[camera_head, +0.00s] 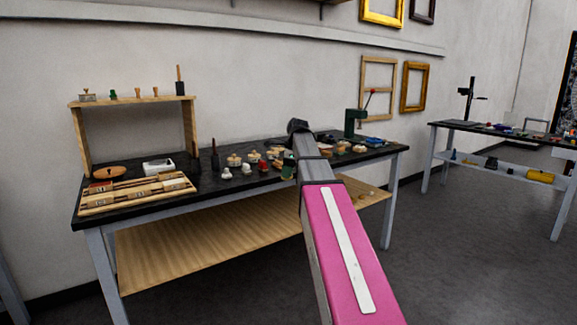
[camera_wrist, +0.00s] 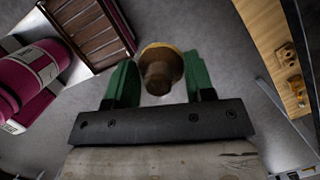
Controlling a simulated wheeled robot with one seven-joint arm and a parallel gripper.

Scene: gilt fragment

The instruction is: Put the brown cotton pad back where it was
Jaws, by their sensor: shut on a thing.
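My gripper (camera_wrist: 154,85) is shut, its two green fingers on either side of a round piece with a brown knob and a yellowish rim. This looks like the brown cotton pad (camera_wrist: 158,75). In the wrist view, grey floor shows behind it. In the head view, my arm reaches to the front of the black-topped table (camera_head: 225,189), and a green finger of my gripper (camera_head: 288,165) shows there. The held pad is hidden or too small to make out in that view. Several knobbed pieces (camera_head: 235,160) stand on the table near my gripper, both left and right of it.
A slatted wooden rack (camera_head: 138,194) with blocks lies at the table's left, by a white box (camera_head: 158,167) and a brown oval piece (camera_head: 109,172). A wooden shelf (camera_head: 132,100) stands behind. A second table (camera_head: 500,131) is farther right.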

